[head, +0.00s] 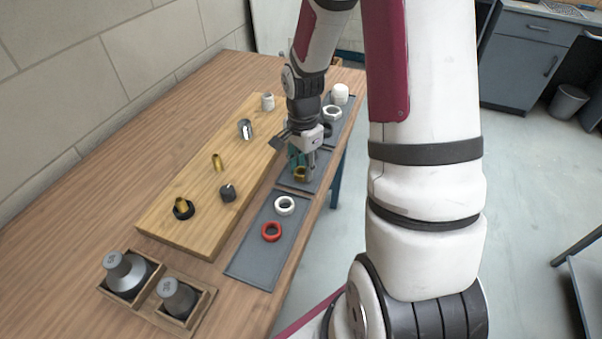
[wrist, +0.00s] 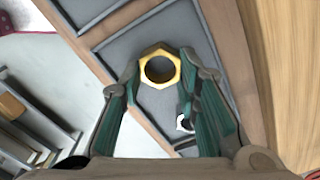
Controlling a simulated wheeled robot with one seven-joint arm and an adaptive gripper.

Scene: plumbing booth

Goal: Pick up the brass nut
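The brass nut (head: 300,173) lies on the grey mat on the right side of the bench, below my gripper. In the wrist view the hexagonal brass nut (wrist: 142,66) lies flat, its hole facing up. My gripper (head: 303,160) points down over it. In the wrist view my gripper (wrist: 161,74) is open, with green-padded fingers on the left and right of the nut. The fingertips appear near its sides; whether they touch it I cannot tell. The head view partly hides the nut behind the fingers.
A white ring (head: 284,197) and a red ring (head: 271,239) lie on the mat nearer me. A white nut (head: 332,107) lies beyond the gripper. A wooden board (head: 190,235) with several fittings is to the left.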

